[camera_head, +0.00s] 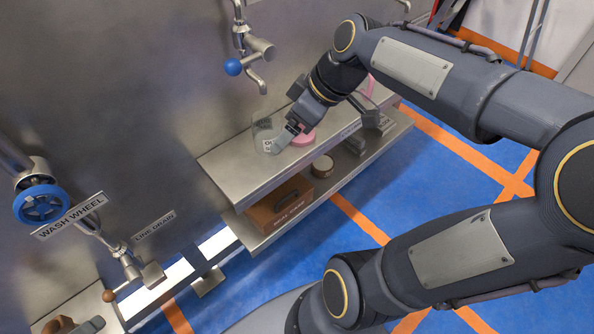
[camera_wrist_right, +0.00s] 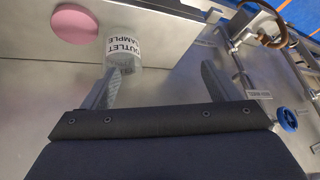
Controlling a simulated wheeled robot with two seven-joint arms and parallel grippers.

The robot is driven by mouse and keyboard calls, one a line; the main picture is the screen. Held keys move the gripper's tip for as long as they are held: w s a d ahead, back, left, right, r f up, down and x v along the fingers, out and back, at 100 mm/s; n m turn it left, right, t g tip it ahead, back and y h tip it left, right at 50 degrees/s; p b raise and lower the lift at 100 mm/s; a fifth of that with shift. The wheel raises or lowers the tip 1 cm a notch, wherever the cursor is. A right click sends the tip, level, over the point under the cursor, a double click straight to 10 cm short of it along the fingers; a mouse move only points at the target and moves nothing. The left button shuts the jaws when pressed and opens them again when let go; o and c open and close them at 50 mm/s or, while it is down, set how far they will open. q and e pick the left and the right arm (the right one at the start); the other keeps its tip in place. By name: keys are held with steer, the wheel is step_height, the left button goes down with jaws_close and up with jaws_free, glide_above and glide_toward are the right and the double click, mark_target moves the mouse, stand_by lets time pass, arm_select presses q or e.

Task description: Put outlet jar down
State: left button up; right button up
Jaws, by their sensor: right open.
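The outlet jar is a clear jar with a white label reading "OUTLET SAMPLE". It stands on the upper steel shelf (camera_head: 235,168), close to the wall; the jar (camera_head: 263,124) is partly covered by my gripper in the head view. In the right wrist view, the jar (camera_wrist_right: 124,50) is at the tip of the left finger, not between both fingers. Whether that finger touches it I cannot tell. My right gripper (camera_wrist_right: 166,80) is open, with a wide empty gap between its fingers. It also shows beside the jar in the head view (camera_head: 283,138). My left gripper is not in view.
A pink disc (camera_wrist_right: 74,24) lies on the shelf near the jar. A lower shelf holds a brown box (camera_head: 281,205) and a round tin (camera_head: 322,166). A tap with a blue knob (camera_head: 233,67) juts from the wall above. A blue wash wheel (camera_head: 41,204) is at left.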

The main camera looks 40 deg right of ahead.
steer(key=s+a+f+m+t, duration=0.1)
steer(key=s+a+f+m, duration=0.25)
steer(key=s, duration=0.25)
steer(key=s+a+f+m, duration=0.3)
steer(key=s+m, duration=0.1)
steer(key=s, duration=0.1)
arm_select(q)
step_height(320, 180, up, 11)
steer(key=p, duration=1.1)
arm_select(e)
step_height(320, 180, up, 12)
steer(key=shift+s+f, duration=0.15)
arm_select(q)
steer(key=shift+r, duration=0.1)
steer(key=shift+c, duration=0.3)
